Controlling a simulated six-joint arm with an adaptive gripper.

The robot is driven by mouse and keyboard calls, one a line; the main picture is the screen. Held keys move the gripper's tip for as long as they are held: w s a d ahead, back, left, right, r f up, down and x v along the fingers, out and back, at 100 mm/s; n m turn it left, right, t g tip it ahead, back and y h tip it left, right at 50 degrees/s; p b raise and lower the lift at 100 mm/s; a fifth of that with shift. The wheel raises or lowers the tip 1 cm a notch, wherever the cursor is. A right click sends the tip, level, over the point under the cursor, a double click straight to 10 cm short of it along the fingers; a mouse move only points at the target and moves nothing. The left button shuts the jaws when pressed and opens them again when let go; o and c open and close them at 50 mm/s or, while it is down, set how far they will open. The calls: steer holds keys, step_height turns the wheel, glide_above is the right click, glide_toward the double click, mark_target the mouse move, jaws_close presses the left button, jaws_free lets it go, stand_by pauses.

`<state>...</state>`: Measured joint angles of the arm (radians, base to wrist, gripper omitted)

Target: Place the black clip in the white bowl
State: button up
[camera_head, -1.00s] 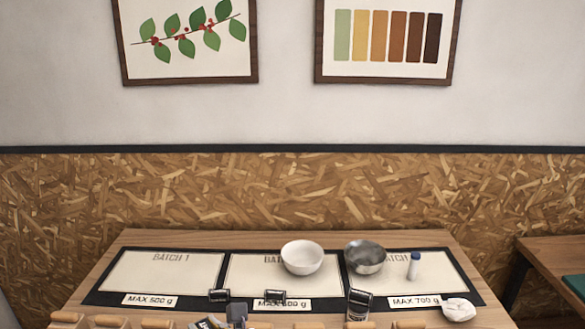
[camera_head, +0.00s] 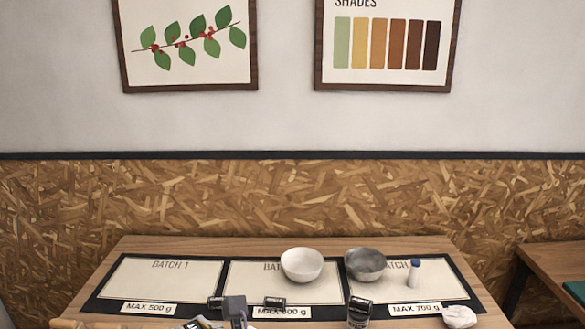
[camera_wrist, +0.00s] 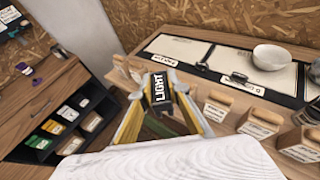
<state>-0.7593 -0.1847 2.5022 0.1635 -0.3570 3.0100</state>
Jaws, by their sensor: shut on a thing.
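My gripper (camera_wrist: 160,78) shows in the wrist view with its two yellowish fingers shut on a black clip (camera_wrist: 161,92), which bears a white-lettered LIGHT label. The clip is held up between the fingertips, apart from the bowl. The white bowl (camera_head: 302,265) stands upright at the back of the middle mat panel; it also shows at the upper right of the wrist view (camera_wrist: 273,57). Its inside looks empty in the head view. In the head view a grey part of my gripper (camera_head: 235,307) shows at the table's front, in front of the bowl and to its left; the held clip cannot be made out there.
Small black clips (camera_head: 216,302) (camera_head: 274,302) lie along the mat's front edge. A black labelled item (camera_head: 359,312) and crumpled white cloth (camera_head: 459,316) are front right. Batch 1 panel is clear.

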steer(key=shift+w+d, duration=0.15)
steer(key=w+d+f+m+t+h, duration=0.1)
steer(key=w+d+f+m+h, duration=0.4)
steer(key=w, duration=0.8)
steer(key=w+d+f+t+h, duration=0.1)
steer(key=w+d+f, duration=0.45)
steer(key=w, duration=0.85)
steer(key=w+d+f+m+t+h, duration=0.1)
steer(key=w+d+f+m+h, duration=0.2)
steer(key=w+d, duration=0.7)
steer(key=w+a+r, duration=0.2)
steer(key=w+r, duration=0.2)
steer(key=w, duration=0.3)
steer(key=shift+w+a, duration=0.25)
steer(key=shift+a, duration=0.05)
step_height(320, 180, down, 6)
